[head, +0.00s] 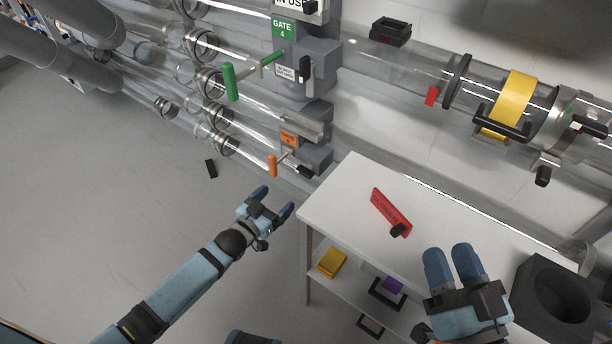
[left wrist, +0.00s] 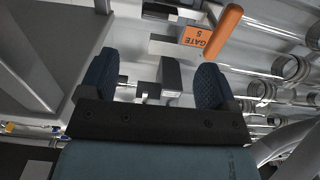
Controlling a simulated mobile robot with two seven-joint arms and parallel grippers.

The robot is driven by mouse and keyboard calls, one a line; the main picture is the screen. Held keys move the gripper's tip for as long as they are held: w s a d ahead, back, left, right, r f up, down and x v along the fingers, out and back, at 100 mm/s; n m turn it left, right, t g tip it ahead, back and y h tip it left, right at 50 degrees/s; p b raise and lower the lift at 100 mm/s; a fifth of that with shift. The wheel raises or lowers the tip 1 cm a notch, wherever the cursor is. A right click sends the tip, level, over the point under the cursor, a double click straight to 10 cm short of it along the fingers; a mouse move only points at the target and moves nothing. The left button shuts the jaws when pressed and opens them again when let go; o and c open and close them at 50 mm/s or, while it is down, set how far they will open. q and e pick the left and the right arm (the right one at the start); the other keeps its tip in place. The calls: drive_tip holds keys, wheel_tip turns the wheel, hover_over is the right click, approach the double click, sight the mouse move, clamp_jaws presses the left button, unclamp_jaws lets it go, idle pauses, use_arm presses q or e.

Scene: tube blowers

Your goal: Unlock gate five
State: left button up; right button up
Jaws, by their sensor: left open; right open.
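Gate five is the grey box with an orange label (head: 288,138) and an orange handle (head: 272,165), low on the tube wall. A black latch-like part (head: 305,170) sits at its lower right. In the left wrist view the orange label (left wrist: 196,38) and orange handle (left wrist: 222,32) show beyond the fingers, toward the right. My left gripper (head: 275,200) is open and empty, just below the orange handle and apart from it. My right gripper (head: 455,262) is open and empty over the front right of the white table.
The white table (head: 335,205) carries a red tag (head: 388,208) with a black end. Gate four's green handle (head: 229,82) juts out above gate five. A black block with a round hole (head: 555,290) stands at right. Floor at left is mostly clear.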

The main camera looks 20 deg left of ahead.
sight(302, 174)
use_arm(q)
drive_tip(key=b+x, duration=0.3)
drive_tip(key=x, duration=0.9)
drive_tip(key=shift+w+b, duration=0.1)
drive_tip(key=shift+b, duration=0.2)
use_arm(e)
drive_tip(key=f, duration=0.1)
drive_tip(key=f+g, duration=0.1)
drive_tip(key=f, duration=0.1)
drive_tip(key=f+g, duration=0.1)
drive_tip(key=shift+w+a+f, duration=0.2)
drive_tip(key=shift+a+f, duration=0.1)
drive_tip(key=shift+f, duration=0.1)
